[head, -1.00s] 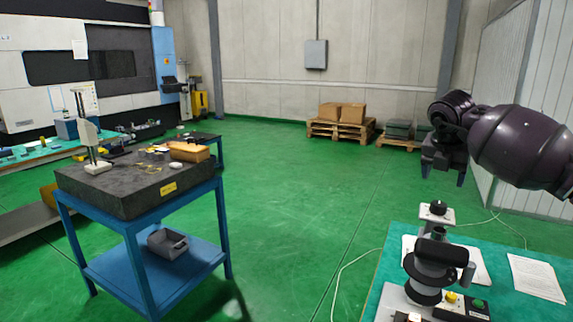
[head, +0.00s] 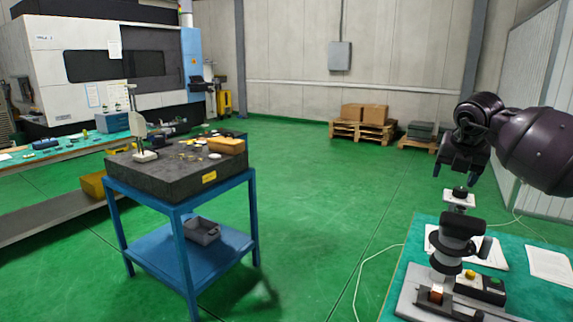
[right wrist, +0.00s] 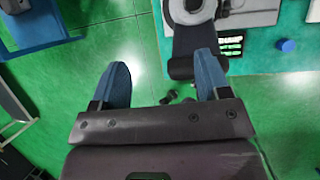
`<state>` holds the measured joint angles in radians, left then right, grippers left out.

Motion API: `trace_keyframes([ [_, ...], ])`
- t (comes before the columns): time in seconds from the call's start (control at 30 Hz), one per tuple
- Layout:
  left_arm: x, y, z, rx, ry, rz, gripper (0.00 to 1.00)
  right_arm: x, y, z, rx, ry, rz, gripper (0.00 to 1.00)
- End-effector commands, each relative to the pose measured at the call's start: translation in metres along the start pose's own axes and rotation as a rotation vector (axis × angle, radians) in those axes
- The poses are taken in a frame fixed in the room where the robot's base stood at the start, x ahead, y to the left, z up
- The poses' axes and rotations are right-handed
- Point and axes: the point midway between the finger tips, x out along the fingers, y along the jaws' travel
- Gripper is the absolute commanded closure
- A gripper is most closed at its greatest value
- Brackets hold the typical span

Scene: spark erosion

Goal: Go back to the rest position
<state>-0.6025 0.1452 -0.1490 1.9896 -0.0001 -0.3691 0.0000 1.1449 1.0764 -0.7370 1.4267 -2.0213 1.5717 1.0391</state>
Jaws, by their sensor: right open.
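My right gripper (head: 455,172) hangs above the far end of the teal-topped table in the head view, close above the black knob of a device standing there. In the right wrist view its two blue fingers (right wrist: 163,88) are spread wide apart with nothing between them. The device (head: 455,240), grey and black with a dark head, stands on the table; part of it shows at the top of the right wrist view (right wrist: 190,40). My left gripper is in neither view.
The teal table (head: 545,295) holds paper sheets (head: 550,265). A blue stand with a dark stone plate (head: 165,180) is left of centre, a grey bin (head: 203,231) on its shelf. Pallets with boxes (head: 364,114) stand by the back wall. Green floor between is clear.

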Motion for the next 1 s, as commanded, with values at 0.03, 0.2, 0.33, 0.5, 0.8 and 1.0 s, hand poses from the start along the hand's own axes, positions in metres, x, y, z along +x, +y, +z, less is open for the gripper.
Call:
trace_keyframes([
  [0.03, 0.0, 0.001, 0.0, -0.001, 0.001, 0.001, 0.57, 0.0, 0.012, -0.003, -0.041, 0.004, 0.066, 0.3],
  [0.2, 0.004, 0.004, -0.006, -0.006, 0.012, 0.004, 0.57, -0.021, 0.065, -0.015, -0.186, 0.003, 0.37, 0.3],
  [0.33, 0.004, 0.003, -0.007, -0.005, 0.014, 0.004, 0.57, -0.054, 0.122, -0.036, -0.281, -0.002, 0.683, 0.3],
  [0.5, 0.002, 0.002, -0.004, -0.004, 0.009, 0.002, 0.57, -0.084, 0.177, -0.079, -0.289, 0.026, 1.091, 0.3],
  [0.8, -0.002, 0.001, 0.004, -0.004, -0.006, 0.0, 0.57, -0.09, 0.203, -0.131, 0.145, 0.109, 1.645, 0.3],
  [1.0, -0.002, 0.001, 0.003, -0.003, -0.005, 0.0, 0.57, -0.047, 0.179, -0.147, 0.599, 0.165, 1.74, 0.3],
])
